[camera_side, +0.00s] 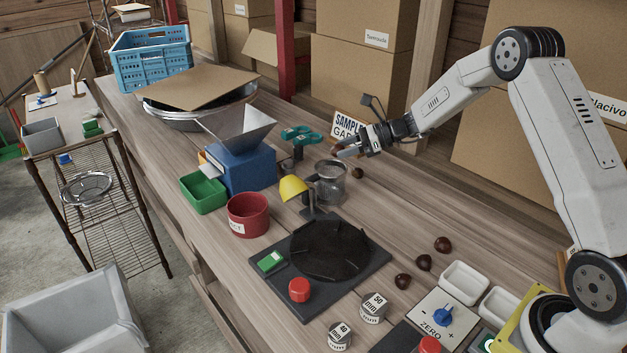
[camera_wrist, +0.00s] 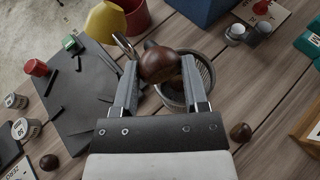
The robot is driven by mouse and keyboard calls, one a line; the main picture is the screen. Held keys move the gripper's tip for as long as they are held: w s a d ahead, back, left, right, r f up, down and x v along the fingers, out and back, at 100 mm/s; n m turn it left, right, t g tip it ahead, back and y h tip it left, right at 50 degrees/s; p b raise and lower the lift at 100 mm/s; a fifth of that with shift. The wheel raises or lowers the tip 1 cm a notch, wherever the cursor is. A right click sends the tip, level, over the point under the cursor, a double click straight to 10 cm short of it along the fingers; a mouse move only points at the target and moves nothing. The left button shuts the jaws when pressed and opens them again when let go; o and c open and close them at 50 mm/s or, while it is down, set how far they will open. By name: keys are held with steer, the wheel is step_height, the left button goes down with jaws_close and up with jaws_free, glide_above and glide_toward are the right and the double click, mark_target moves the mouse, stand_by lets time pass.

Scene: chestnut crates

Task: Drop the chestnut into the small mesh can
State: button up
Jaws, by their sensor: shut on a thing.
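My gripper (camera_side: 345,149) is shut on a glossy brown chestnut (camera_wrist: 160,65). The wrist view shows the chestnut between the two fingertips of my gripper (camera_wrist: 159,70). The small mesh can (camera_side: 331,184) stands upright on the bench, just below and slightly left of my fingers in the side view. In the wrist view, the can (camera_wrist: 211,77) is behind the chestnut and partly hidden by it and the right finger. The held chestnut is hard to make out in the side view. What lies inside the can is mostly hidden.
A yellow scoop-shaped part (camera_side: 293,187) rises close to the can's left. A loose chestnut (camera_side: 358,173) lies at its right. A red pot (camera_side: 248,214), a blue hopper box (camera_side: 247,170) and a teal tool (camera_side: 300,135) stand nearby. A black turntable (camera_side: 330,250) is in front.

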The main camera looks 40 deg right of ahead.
steer(key=shift+w+d+r, duration=0.2)
steer(key=shift+w+d, duration=0.4)
steer(key=shift+w, duration=0.2)
steer(key=shift+w+d+r, duration=0.15)
steer(key=shift+w+d, duration=0.4)
steer(key=shift+w, duration=0.2)
steer(key=shift+f, duration=0.15)
steer(key=shift+f, duration=2.8)
steer(key=o, duration=1.3)
